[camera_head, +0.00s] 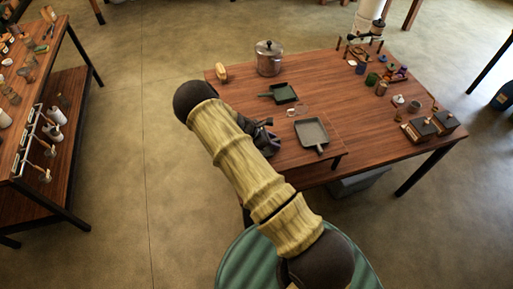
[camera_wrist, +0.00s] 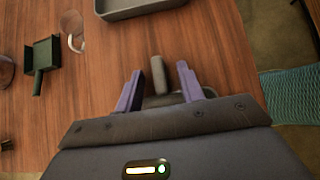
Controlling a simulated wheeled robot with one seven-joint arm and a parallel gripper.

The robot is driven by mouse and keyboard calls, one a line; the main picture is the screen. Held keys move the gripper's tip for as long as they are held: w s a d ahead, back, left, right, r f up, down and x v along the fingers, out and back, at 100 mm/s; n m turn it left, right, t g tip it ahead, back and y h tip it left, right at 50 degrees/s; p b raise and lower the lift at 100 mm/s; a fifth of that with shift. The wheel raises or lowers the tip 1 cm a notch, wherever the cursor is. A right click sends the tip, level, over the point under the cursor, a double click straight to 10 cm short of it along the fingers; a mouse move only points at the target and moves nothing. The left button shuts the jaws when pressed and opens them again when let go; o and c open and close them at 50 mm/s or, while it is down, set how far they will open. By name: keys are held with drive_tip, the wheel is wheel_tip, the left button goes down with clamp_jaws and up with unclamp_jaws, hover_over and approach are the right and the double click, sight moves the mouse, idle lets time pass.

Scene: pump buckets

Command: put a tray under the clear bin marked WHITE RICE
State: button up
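My gripper (camera_wrist: 160,90) points down over the wooden table, its two purple fingers spread apart. A short grey handle-like piece (camera_wrist: 158,72) stands between the fingers with gaps on both sides. The part it joins is mostly hidden by my gripper. A grey shallow tray with a handle (camera_head: 312,132) lies on the table to the right of my gripper. Its edge shows at the top of the wrist view (camera_wrist: 140,12). A dark green tray with a handle (camera_head: 284,92) lies farther back, and at left in the wrist view (camera_wrist: 42,52). I cannot make out a clear bin marked WHITE RICE.
A clear glass ring or cup (camera_wrist: 75,30) lies between the trays. Jars and dark boxes (camera_head: 420,128) crowd the right side. Another loaded table (camera_head: 75,90) stands at left.

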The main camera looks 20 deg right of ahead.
clamp_jaws()
drive_tip(key=shift+r, duration=0.15)
wheel_tip(320, 180, up, 10)
drive_tip(key=b, duration=0.3)
drive_tip(key=shift+b, duration=0.3)
idle(0.5)
